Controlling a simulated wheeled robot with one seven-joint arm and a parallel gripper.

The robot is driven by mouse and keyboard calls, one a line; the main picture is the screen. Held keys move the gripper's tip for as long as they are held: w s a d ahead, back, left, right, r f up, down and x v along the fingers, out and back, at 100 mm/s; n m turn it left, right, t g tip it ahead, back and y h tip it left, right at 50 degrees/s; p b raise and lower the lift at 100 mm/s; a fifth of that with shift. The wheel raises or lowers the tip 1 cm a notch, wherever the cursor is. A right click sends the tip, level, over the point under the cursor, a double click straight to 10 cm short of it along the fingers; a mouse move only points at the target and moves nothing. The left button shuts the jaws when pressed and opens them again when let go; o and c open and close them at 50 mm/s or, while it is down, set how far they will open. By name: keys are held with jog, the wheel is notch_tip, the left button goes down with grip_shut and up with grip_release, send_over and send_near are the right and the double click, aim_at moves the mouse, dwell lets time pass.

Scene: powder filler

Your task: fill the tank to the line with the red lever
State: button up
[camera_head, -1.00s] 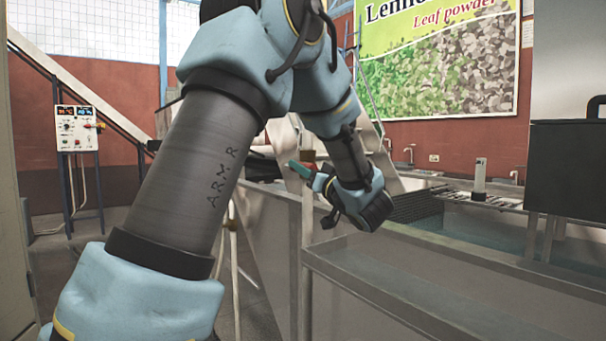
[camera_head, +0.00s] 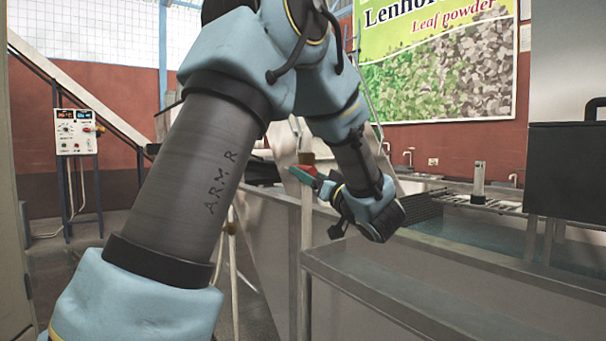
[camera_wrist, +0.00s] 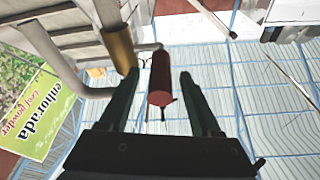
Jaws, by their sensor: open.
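The red lever (camera_wrist: 160,78) has a cylindrical red grip and shows in the wrist view between my two fingers. My gripper (camera_wrist: 159,84) is open, with one dark green finger on each side of the grip. The fingers do not look closed on it. In the head view, my gripper (camera_head: 298,174) is beside a pale post, and a bit of the red lever (camera_head: 309,170) shows at its fingers. The tank's fill line cannot be made out in either view.
A control box (camera_head: 76,132) with displays stands at the left. A metal trough (camera_head: 440,290) with a grey ledge fills the lower right. A dark cabinet (camera_head: 565,170) stands at the right. A brass-coloured cylinder (camera_wrist: 118,48) and pipe are close to my left finger in the wrist view.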

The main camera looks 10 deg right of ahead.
jog(key=b+v, duration=0.1)
jog(key=v, duration=0.7)
jog(key=shift+s, duration=0.1)
